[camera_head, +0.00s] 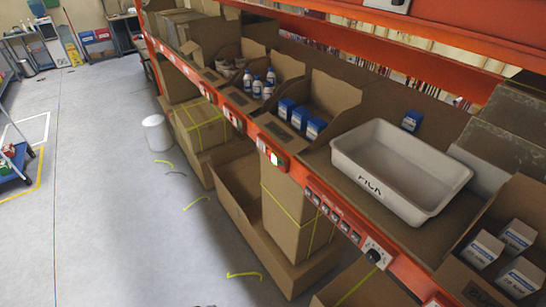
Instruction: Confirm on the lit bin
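An orange shelf beam (296,171) runs diagonally across the camera_head view and carries small indicator modules along its front. One module (274,159) shows a bright green-white light. It sits below and in front of a cardboard bin (333,94) that holds several blue-and-white boxes (301,117). Another module (233,120) sits farther along the beam, near the bin with white bottles (263,84); I cannot tell that it is lit. Neither of my grippers is in view.
A white tray (388,209) stands on the shelf to the right, with a lone blue box (411,121) behind it. A cardboard box (471,292) at lower right holds white cartons. Large cartons (290,215) stand below the beam. The grey floor at left is largely clear.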

